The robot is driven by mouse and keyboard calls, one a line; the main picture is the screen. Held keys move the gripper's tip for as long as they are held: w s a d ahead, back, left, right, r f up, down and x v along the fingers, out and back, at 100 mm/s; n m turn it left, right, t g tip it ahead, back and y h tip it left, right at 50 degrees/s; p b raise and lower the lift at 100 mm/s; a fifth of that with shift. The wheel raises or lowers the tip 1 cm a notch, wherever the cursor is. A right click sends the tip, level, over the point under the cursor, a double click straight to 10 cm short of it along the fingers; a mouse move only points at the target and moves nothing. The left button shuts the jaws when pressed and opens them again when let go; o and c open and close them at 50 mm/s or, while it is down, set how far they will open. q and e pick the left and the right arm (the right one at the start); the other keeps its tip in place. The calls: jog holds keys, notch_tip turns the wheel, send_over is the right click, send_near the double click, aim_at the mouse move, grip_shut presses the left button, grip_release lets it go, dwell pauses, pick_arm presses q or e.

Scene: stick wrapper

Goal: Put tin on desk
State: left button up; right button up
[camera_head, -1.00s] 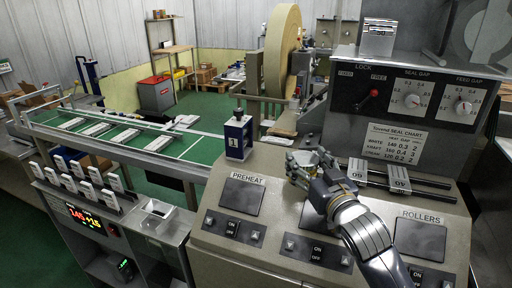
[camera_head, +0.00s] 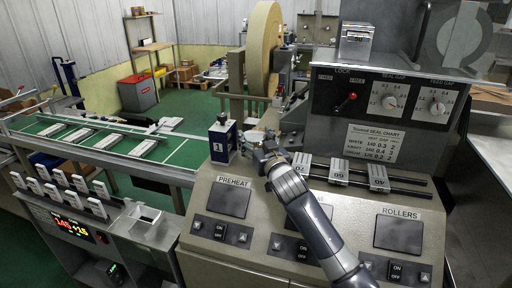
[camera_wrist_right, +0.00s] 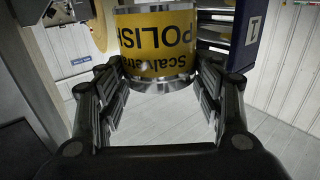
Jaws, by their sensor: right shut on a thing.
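A tin with a yellow "POLISH" label and silver rims (camera_wrist_right: 156,42) appears upside down in the right wrist view, between my right fingers. My right gripper (camera_wrist_right: 156,80) is shut on it. In the head view my right gripper (camera_head: 259,141) is over the back of the sloped control panel, just right of a blue block marked 1 (camera_head: 222,140). The tin is small there and mostly hidden by the gripper. I cannot tell which surface is the desk. My left gripper is not in view.
The sloped panel (camera_head: 262,222) has screens and buttons. A green conveyor (camera_head: 165,150) runs left.

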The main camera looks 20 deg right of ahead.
aim_at(256, 147)
notch_tip(256, 147, down, 3)
jog(key=shift+p, duration=0.5)
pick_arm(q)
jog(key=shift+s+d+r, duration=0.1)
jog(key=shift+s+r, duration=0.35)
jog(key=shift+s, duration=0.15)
pick_arm(e)
jog(key=shift+f, duration=0.15)
jog(key=shift+f, duration=0.2)
jog(key=o, duration=1.2)
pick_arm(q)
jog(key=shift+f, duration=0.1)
pick_arm(e)
jog(key=shift+o, duration=0.2)
